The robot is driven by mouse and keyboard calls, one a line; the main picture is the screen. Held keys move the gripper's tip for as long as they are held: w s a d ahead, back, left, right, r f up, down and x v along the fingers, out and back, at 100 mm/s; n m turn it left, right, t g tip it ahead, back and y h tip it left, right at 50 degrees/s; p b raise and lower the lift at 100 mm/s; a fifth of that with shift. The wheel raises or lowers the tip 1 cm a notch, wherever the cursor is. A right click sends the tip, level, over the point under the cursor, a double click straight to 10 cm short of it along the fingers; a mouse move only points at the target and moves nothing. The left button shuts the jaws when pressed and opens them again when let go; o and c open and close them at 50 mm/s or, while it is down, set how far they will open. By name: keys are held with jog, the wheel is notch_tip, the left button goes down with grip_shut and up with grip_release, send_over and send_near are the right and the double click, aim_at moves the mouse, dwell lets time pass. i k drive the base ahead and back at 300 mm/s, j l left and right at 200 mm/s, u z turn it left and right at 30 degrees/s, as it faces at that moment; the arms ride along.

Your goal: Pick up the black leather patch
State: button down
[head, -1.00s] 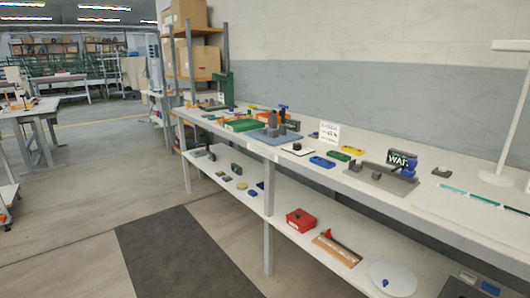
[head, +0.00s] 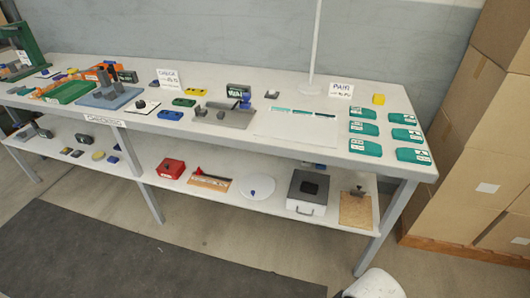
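I cannot single out the black leather patch for certain at this distance. A small dark piece (head: 141,104) lies on a white square sheet on the bench top, left of centre. Another dark patch-like shape (head: 310,188) shows on top of a grey box on the lower shelf. My gripper is not in view. A white rounded part at the bottom edge seems to be my own arm.
The long white bench (head: 300,92) holds a green press (head: 28,45), a green tray (head: 70,93), a grey fixture (head: 108,95) and several teal cards (head: 365,147). Cardboard boxes (head: 480,130) stand at the right. The floor in front has a dark mat (head: 130,255).

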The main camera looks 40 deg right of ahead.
aim_at(306, 187)
jog(key=i+l, duration=0.15)
jog(key=i, duration=0.55)
jog(key=i+l+z, duration=0.1)
jog(key=i, duration=0.55)
